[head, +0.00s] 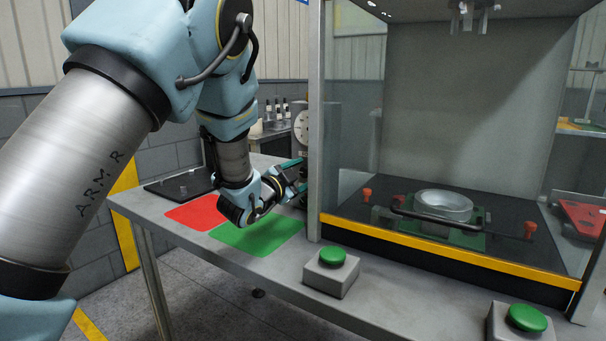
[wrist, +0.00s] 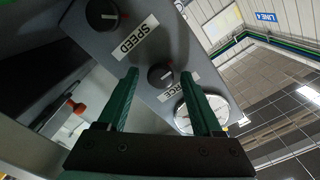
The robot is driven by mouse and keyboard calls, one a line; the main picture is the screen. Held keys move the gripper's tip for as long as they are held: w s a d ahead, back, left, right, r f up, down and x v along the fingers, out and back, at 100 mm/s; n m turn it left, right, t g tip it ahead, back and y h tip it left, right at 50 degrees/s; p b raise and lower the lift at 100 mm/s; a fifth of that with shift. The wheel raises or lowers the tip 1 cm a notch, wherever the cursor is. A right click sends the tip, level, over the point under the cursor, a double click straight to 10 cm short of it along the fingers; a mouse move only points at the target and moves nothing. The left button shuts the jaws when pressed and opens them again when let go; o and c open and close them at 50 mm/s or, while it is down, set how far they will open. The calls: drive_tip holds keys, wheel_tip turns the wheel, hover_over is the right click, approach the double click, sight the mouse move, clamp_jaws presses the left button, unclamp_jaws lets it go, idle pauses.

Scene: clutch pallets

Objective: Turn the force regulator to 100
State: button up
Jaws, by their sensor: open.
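The force regulator (wrist: 160,76) is a black knob with a white pointer mark on a grey panel in the wrist view. A partly hidden label ending in "RCE" (wrist: 178,90) is beside it. My gripper (wrist: 163,80) is open, with its two green fingers on either side of the knob in the picture; I cannot tell whether they touch it. A second black knob labelled "SPEED" (wrist: 103,14) is above left. A round white dial (wrist: 203,110) is partly behind the right finger. In the head view my gripper (head: 303,176) is beside the press frame, and the knobs are hidden.
The press enclosure (head: 316,120) stands close to the right of my gripper, with a metal ring part (head: 443,204) inside. Green buttons (head: 332,257) (head: 527,318) are at the front. Red (head: 198,212) and green (head: 258,236) table areas look clear. A dial gauge (head: 303,127) is behind.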

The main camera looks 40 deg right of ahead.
drive_tip(key=b+v, duration=0.2)
drive_tip(key=v, duration=0.8)
drive_tip(key=shift+a+b, duration=0.3)
drive_tip(key=shift+a, duration=0.05)
drive_tip(key=shift+s, duration=0.1)
